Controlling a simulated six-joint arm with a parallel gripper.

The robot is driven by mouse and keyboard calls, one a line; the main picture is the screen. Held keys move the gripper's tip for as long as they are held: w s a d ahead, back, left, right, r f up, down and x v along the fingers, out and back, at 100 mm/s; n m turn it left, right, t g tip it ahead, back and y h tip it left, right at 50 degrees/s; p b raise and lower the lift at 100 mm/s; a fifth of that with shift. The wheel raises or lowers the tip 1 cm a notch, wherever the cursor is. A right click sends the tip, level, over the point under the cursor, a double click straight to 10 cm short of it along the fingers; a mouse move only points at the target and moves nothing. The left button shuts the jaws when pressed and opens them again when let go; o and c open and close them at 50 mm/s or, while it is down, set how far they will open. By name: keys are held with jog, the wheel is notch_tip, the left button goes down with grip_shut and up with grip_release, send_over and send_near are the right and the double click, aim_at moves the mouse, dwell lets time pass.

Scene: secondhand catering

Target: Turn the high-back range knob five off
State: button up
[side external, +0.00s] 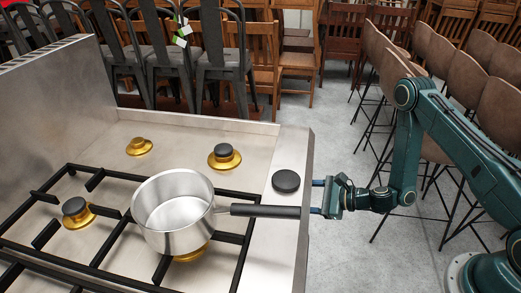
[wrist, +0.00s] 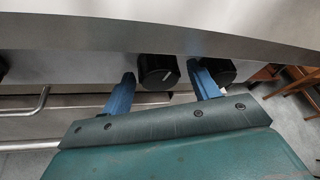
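The range's front edge (side external: 304,215) faces my gripper (side external: 318,197) in the side view, where the knobs are hidden. In the wrist view a black knob (wrist: 157,71) with a short pale mark sits on the front panel, between the two blue fingers of my gripper (wrist: 161,77). A second black knob (wrist: 225,72) is partly hidden behind the right finger. I cannot read which knob is number five.
A steel saucepan (side external: 173,211) stands on the black grate (side external: 100,273), its dark handle (side external: 265,211) reaching toward the front edge. A black disc (side external: 286,181) lies on the range top. A rail handle (wrist: 30,106) is below the panel. Chairs (side external: 430,60) stand behind.

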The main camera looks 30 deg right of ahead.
jog(key=shift+m+y, duration=0.3)
jog(key=shift+m, duration=0.2)
dwell(0.4)
jog(key=shift+m+g, duration=0.5)
jog(key=v, duration=1.4)
jog(key=s+a+r+n+g+h, duration=0.1)
jog(key=s+r+n+g+h, duration=0.1)
jog(key=r+n, duration=0.7)
jog(key=s+a+r+n+g+h, duration=0.2)
jog(key=s+r+n+g, duration=0.2)
jog(key=r+n, duration=0.5)
jog(key=shift+s+a+n+g+h, duration=0.15)
jog(key=shift+a+n+g+h, duration=0.25)
jog(key=shift+n+g, duration=0.75)
dwell(0.6)
